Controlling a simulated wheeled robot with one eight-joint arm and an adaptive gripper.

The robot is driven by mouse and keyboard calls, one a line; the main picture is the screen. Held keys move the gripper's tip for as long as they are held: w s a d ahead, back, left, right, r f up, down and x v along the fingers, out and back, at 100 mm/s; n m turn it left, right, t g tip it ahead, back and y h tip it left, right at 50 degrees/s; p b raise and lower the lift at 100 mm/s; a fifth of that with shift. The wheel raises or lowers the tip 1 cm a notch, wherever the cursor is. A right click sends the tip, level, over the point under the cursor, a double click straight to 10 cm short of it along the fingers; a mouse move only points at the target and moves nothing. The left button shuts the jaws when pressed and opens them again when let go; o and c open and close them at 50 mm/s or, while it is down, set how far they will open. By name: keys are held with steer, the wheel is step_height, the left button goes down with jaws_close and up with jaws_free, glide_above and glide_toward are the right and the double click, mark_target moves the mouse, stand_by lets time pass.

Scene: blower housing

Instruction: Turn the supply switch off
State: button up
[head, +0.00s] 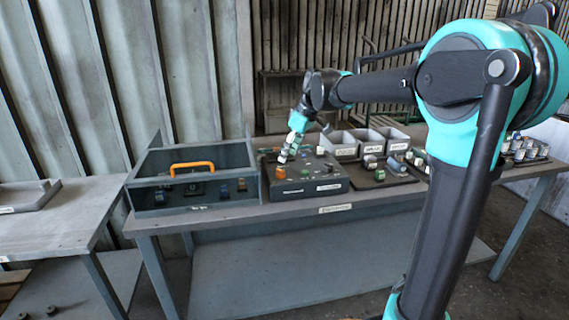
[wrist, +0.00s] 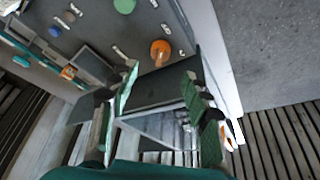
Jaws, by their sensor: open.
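A dark control box (head: 303,189) stands on the workbench. It carries an orange knob (head: 280,173), a green button (head: 306,171) and other small controls. The labels are too small to read, so I cannot tell which control is the supply switch. In the wrist view the orange knob (wrist: 160,50) sits on the dark panel with small white marks around it, and the green button (wrist: 124,6) is at the top edge. My gripper (head: 286,155) is above the control box, close to the orange knob. In the wrist view its fingers (wrist: 158,84) are apart, with the knob just beyond them and nothing between them.
An open-topped grey box (head: 150,199) with an orange handle (head: 192,167) stands left of the control box. Light bins (head: 341,142) stand behind to the right. Trays of small parts (head: 378,178) lie to the right. A second table (head: 60,228) is at the left.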

steer(key=shift+v, duration=2.15)
steer(key=s+d+f+m+t+h, duration=0.1)
steer(key=s+d+f+m+h, duration=0.1)
steer(key=s+d+f+m, duration=0.4)
steer(key=s+d+f+m+t+h, duration=0.1)
steer(key=s+d+f+m, duration=0.5)
steer(key=s+d+f, duration=0.9)
steer(key=s+f, duration=0.4)
steer(key=f, duration=0.2)
steer(key=shift+d+f+h, duration=0.25)
steer(key=shift+d+h, duration=0.1)
steer(key=shift+h, duration=0.05)
